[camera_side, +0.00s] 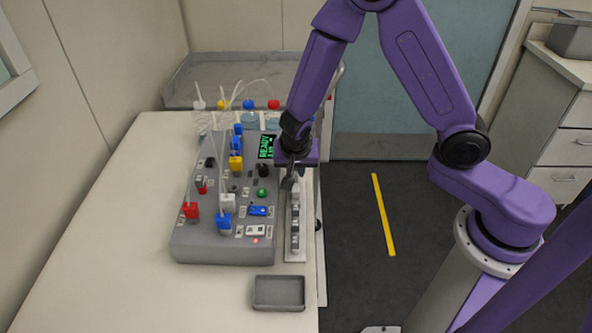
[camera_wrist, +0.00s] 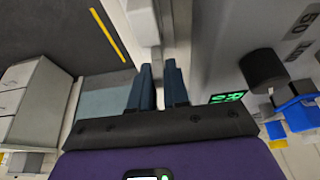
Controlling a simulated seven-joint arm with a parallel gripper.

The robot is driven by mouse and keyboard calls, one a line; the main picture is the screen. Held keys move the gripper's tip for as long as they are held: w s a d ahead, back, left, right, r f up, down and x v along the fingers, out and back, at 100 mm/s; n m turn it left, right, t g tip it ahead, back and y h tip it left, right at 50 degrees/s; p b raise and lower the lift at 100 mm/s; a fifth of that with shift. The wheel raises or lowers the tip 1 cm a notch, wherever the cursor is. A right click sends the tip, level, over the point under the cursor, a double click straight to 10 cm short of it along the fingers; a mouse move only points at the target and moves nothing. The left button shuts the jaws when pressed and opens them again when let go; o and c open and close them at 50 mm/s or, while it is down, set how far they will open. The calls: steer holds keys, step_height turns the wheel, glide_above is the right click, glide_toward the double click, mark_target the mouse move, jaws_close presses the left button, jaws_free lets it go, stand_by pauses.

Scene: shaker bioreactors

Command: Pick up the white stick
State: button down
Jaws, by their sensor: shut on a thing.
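My gripper (camera_side: 288,180) points down at the right edge of the grey control panel, above the far end of a narrow rack. In the wrist view, the two dark fingers of my gripper (camera_wrist: 157,72) are close together on a pale, narrow piece, the white stick (camera_wrist: 157,55). Its lower part runs between the fingers, and its full length is hidden. In the side view the fingers and arm largely hide it, and I cannot tell whether it is clear of the rack.
The narrow rack (camera_side: 295,255) holds several grey-white pieces beside the panel (camera_side: 222,251). A small grey tray (camera_side: 279,304) lies in front of it. Bottles with tubes (camera_side: 250,118) stand behind the panel. The left side of the white table (camera_side: 110,240) is clear.

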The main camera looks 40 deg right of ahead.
steer(key=shift+r, duration=0.7)
steer(key=s+d+r, duration=0.3)
steer(key=s+r, duration=0.8)
steer(key=s, duration=0.2)
steer(key=shift+s+r, duration=0.15)
steer(key=shift+s, duration=0.2)
